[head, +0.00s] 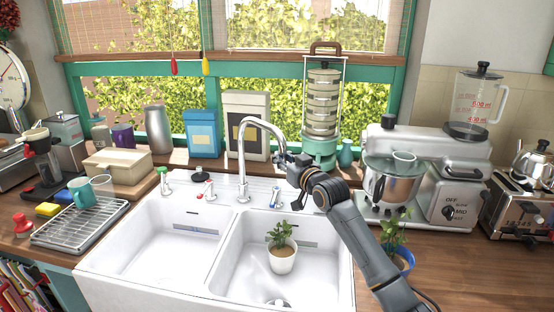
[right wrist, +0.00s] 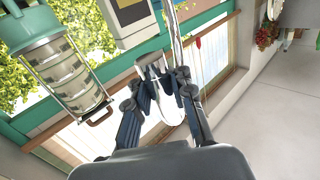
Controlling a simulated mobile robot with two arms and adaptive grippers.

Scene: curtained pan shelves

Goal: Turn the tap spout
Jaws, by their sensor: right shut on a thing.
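The chrome tap spout (head: 246,140) rises behind the double white sink and arches over to the right, its end above the right basin's back edge. My right gripper (head: 284,160) is shut on the spout near its end, reaching in from the lower right. In the right wrist view the two fingers (right wrist: 165,88) stand on either side of the shiny spout (right wrist: 174,112). The fingers hide part of the spout. My left gripper is in neither view.
A potted plant (head: 283,257) stands in the right basin; the left basin (head: 170,240) is empty. Tap handles (head: 209,190) sit on the sink's back ledge. A tiered green-based container (head: 322,110) stands behind my gripper, and a mixer (head: 425,160) is to the right.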

